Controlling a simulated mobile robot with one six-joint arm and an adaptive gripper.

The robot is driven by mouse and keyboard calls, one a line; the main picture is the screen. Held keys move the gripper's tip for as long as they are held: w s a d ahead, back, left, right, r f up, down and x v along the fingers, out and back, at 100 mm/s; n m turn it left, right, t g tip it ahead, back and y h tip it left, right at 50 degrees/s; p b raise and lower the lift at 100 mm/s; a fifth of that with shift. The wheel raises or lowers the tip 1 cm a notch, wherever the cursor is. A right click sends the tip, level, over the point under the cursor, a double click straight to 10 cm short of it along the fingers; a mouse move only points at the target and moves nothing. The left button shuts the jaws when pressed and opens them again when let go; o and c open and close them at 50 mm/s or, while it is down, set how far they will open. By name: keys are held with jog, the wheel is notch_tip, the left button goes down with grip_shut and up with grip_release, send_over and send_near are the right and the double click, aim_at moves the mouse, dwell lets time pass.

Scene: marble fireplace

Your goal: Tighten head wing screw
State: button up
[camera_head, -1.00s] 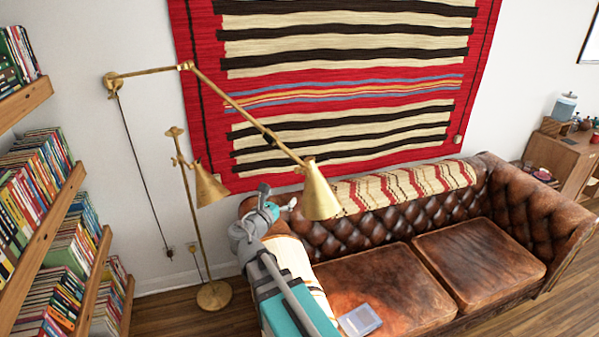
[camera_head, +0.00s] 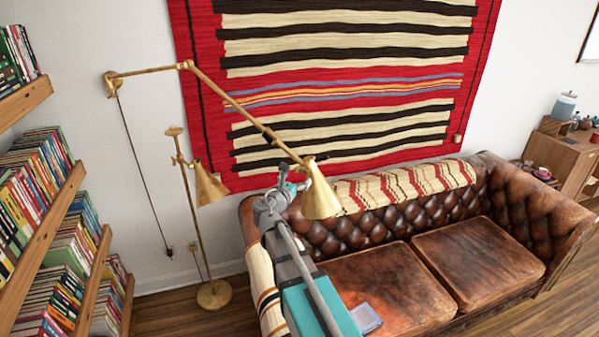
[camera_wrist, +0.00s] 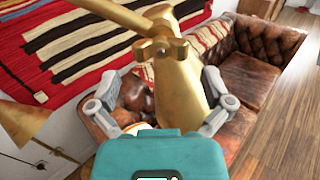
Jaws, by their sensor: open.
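The brass wall lamp's cone head (camera_head: 319,194) hangs at the end of its long brass arm (camera_head: 228,100), above the sofa's left part. In the wrist view the head (camera_wrist: 178,85) fills the middle, with the brass wing screw (camera_wrist: 161,47) at the joint where the arm meets it. My gripper (camera_head: 297,172) is at the left side of the lamp head, near the joint. In the wrist view my gripper (camera_wrist: 161,84) is open, with one finger on each side of the head and the screw beyond the fingertips. I cannot tell whether a finger touches the head.
A brass floor lamp (camera_head: 198,225) stands to the left. A brown leather sofa (camera_head: 390,285) is below, with a tablet-like object (camera_head: 366,317) on its seat. A striped rug (camera_head: 340,75) hangs on the wall behind. Bookshelves (camera_head: 60,225) are at far left.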

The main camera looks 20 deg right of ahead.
aim_at(301, 174)
jog(key=shift+x, duration=1.65)
jog(key=c, duration=1)
jog(key=shift+m, duration=0.5)
jog(key=shift+c, duration=0.2)
jog(key=m, duration=0.3)
jog(key=shift+m, duration=0.3)
jog(key=m, duration=0.4)
jog(key=shift+f+m, duration=0.1)
jog(key=shift+m, duration=0.2)
jog(key=m, duration=0.4)
jog(key=shift+s+m, duration=0.1)
jog(key=shift+m, duration=0.2)
jog(key=m, duration=0.4)
